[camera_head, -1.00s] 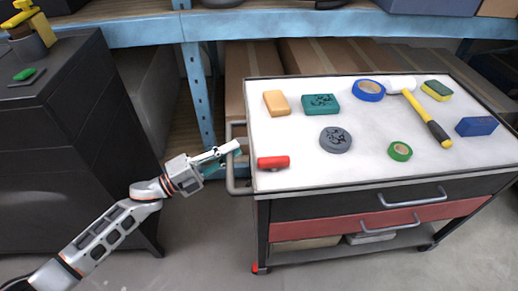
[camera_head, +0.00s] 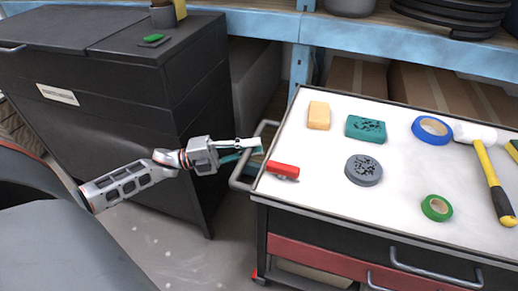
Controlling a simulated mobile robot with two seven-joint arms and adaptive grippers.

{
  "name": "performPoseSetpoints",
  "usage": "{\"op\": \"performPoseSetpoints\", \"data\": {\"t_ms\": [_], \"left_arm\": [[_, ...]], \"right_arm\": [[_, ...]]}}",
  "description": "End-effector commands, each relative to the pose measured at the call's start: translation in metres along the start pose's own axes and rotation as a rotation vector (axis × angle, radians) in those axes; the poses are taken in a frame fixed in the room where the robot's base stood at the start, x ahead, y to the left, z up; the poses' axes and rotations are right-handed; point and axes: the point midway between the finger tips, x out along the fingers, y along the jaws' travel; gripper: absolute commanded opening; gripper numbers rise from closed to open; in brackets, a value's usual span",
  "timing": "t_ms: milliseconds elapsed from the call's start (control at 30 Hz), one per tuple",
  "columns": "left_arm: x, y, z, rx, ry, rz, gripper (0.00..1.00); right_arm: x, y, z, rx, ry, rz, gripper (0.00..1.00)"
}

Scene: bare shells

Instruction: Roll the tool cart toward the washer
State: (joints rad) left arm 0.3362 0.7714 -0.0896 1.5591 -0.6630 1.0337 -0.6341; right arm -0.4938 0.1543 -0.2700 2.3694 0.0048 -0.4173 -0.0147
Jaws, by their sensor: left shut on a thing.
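The tool cart (camera_head: 315,222) has a white top with a raised dark rim, dark sides and a red drawer. It stands at the right, and its right part is cut off by the picture edge. A grey bar handle (camera_head: 238,184) sticks out from its left end. My left gripper (camera_head: 252,147) reaches in from the left and is shut on the upper part of this handle; its fingers hide the gripped spot. My right gripper is not in view. I cannot tell for sure which thing is the washer.
A dark cabinet (camera_head: 120,120) with a label stands left of the cart. A large dark grey rounded thing (camera_head: 70,245) fills the lower left. Blue shelving (camera_head: 265,25) runs behind. On the cart lie a red piece (camera_head: 282,170), sponges, tape rolls and a mallet (camera_head: 490,180). Bare floor (camera_head: 165,250) lies between.

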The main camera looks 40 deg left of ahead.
Motion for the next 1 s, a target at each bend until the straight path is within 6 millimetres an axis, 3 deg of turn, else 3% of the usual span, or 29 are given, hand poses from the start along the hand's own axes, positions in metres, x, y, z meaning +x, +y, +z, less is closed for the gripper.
{"op": "performPoseSetpoints", "data": {"t_ms": [300,333,400,767,1000], "left_arm": [[-0.001,-0.001,0.002,0.002,-0.002,0.000,0.00],[-0.001,-0.001,0.002,0.002,-0.002,0.000,0.19],[-0.001,-0.001,0.001,0.002,-0.002,0.000,0.32],[0.000,-0.003,0.000,0.001,0.000,0.000,0.32],[0.006,-0.035,-0.002,0.005,0.003,-0.001,0.32]], "right_arm": [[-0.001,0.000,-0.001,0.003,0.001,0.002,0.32],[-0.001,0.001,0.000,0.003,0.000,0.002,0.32],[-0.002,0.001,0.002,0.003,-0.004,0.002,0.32],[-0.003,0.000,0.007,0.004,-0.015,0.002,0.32],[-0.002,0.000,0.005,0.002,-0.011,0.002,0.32]]}}
